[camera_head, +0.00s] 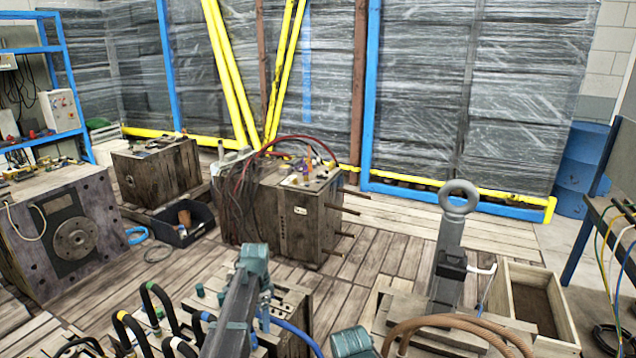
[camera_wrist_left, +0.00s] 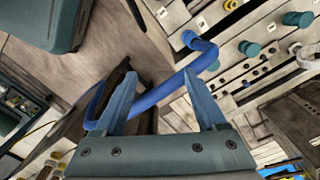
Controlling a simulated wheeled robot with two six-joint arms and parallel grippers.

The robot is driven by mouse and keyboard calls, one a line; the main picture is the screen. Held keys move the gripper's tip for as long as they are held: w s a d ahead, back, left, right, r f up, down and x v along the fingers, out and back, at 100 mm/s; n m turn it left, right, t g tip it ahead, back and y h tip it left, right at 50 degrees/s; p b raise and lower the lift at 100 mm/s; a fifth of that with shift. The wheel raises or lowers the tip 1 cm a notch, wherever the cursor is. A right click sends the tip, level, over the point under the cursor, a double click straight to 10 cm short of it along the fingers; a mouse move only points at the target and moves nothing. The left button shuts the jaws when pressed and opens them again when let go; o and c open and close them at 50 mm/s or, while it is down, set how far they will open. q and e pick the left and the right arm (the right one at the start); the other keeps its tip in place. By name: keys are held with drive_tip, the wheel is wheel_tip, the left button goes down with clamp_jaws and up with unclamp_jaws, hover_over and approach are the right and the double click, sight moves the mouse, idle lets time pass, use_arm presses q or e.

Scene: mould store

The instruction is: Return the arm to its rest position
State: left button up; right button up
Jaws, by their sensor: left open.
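My left arm rises from the bottom of the head view to a teal joint, and its gripper (camera_head: 265,310) hangs beside the dark link, partly hidden by it. In the left wrist view the two blue-grey fingers (camera_wrist_left: 166,100) stand apart with nothing held. A blue hose (camera_wrist_left: 170,88) crosses behind and between the fingers in that view; I cannot tell how close it is. It also shows in the head view (camera_head: 300,335), right of the gripper. A teal part of mine shows at the bottom middle of the head view; no right gripper is visible.
A pale board with teal knobs (camera_wrist_left: 252,48) lies below the left gripper. Black hose loops (camera_head: 150,305) stand to its left. A grey post with a ring (camera_head: 450,240) and a wooden box (camera_head: 558,305) stand right. Wooden mould blocks (camera_head: 290,220) stand behind; plank floor (camera_head: 385,250) is open.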

use_arm(q)
drive_tip(key=s+d+r+n+p, duration=0.2)
drive_tip(key=s+d+r, duration=0.1)
drive_tip(key=s, duration=0.5)
drive_tip(key=s+d+r+n+p, duration=0.2)
drive_tip(key=s+d, duration=0.4)
drive_tip(key=s, duration=0.3)
drive_tip(key=s+d+r+n+y+p, duration=0.1)
drive_tip(key=s+d+r+n+p, duration=0.2)
drive_tip(key=s, duration=0.6)
drive_tip(key=shift+d+r, duration=0.35)
drive_tip(key=shift+d, duration=0.65)
use_arm(e)
wheel_tip(320, 180, up, 8)
drive_tip(key=shift+r, duration=0.25)
